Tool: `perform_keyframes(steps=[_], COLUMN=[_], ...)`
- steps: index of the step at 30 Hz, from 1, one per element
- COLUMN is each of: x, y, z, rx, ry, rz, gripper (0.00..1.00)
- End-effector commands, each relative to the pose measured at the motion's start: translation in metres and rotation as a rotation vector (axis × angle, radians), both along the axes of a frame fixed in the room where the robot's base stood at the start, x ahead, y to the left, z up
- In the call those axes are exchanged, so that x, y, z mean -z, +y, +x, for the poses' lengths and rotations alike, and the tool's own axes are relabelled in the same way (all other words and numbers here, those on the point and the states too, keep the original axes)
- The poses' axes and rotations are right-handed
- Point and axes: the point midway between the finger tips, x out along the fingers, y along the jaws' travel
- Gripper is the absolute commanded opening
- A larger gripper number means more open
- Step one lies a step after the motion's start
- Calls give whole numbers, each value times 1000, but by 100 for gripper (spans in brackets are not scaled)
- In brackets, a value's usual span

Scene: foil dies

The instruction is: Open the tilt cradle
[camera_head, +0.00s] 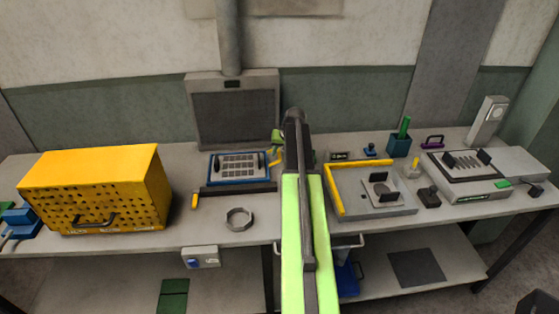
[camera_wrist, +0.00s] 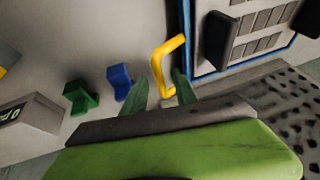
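I take the tilt cradle to be the blue-framed panel (camera_head: 239,180) with a grid of slots and two black blocks, lying flat on the bench left of my arm; I cannot be sure. Its blue edge (camera_wrist: 187,40) is in the upper right of the wrist view. A bent yellow handle (camera_wrist: 166,58) stands beside that edge, and it also shows in the head view (camera_head: 273,155). My gripper (camera_wrist: 160,88) has its green fingers apart, with the handle's lower end between them. No contact is clear. In the head view my arm hides part of this area.
A green block (camera_wrist: 80,96) and a blue block (camera_wrist: 120,82) stand left of the fingers. A grey display box (camera_wrist: 28,125) is farther left. A yellow perforated box (camera_head: 95,188) stands at the bench's left. A grey tray with a yellow rail (camera_head: 334,190) lies right of my arm.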

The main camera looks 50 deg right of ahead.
Motion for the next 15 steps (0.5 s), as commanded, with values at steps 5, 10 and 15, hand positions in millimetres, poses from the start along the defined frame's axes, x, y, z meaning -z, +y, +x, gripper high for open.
perform_keyframes(steps=[5,10,15], x=[-1,-1,-1], y=[0,0,1], z=[0,0,0], rx=[0,0,0], ry=[0,0,0], rz=[0,0,0], gripper=[34,16,0])
